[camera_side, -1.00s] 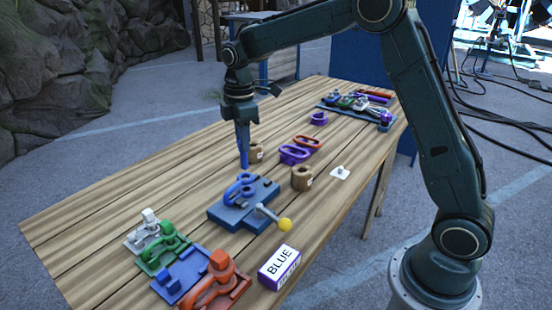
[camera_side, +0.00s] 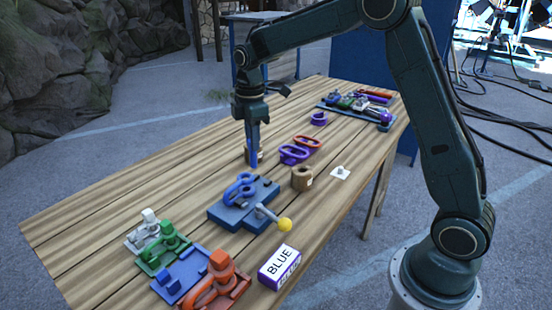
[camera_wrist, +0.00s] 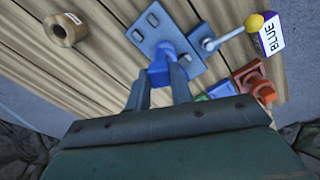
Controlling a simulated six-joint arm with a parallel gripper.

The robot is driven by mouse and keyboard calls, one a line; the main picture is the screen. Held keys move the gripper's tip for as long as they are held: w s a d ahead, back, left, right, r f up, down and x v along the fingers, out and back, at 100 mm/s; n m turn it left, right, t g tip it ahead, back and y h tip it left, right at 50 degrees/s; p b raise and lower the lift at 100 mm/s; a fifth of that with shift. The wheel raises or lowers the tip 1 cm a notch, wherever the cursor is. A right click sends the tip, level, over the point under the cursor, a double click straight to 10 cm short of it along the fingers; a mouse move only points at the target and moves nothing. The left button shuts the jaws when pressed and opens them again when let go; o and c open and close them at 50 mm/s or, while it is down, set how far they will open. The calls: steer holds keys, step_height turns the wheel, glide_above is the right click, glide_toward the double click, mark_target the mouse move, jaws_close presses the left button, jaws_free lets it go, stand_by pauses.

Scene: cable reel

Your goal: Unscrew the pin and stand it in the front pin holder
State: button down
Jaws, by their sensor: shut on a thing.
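My gripper (camera_side: 252,121) is shut on a blue pin (camera_side: 253,148) and holds it upright, pointing down, above the table. In the wrist view the blue pin (camera_wrist: 159,75) sits between my two fingertips (camera_wrist: 161,90). In the side view the pin overlaps a brown pin holder (camera_side: 261,154) and hides much of it; I cannot tell whether they touch. A second brown holder (camera_side: 302,178) stands nearer my base and shows in the wrist view (camera_wrist: 66,31). The blue fixture (camera_side: 226,215) carries a blue shackle (camera_side: 236,188) and a lever with a yellow knob (camera_side: 285,225).
Purple (camera_side: 293,155) and red (camera_side: 309,142) shackles lie beyond the holders. White, green (camera_side: 166,249) and orange (camera_side: 221,274) pieces and a BLUE box (camera_side: 280,267) are at the near end. A tray of small parts is at the far end. The left side is clear.

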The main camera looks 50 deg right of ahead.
steer(key=s+d+f, duration=0.3)
steer(key=s+d, duration=0.4)
steer(key=d, duration=0.5)
steer(key=shift+s+d+f, duration=0.2)
steer(key=shift+s+f, duration=0.05)
steer(key=shift+s, duration=0.15)
steer(key=shift+f, duration=0.15)
steer(key=shift+f, duration=2.55)
steer(key=shift+f, duration=0.65)
steer(key=c, duration=1.2)
jaws_free()
steer(key=shift+o, duration=0.2)
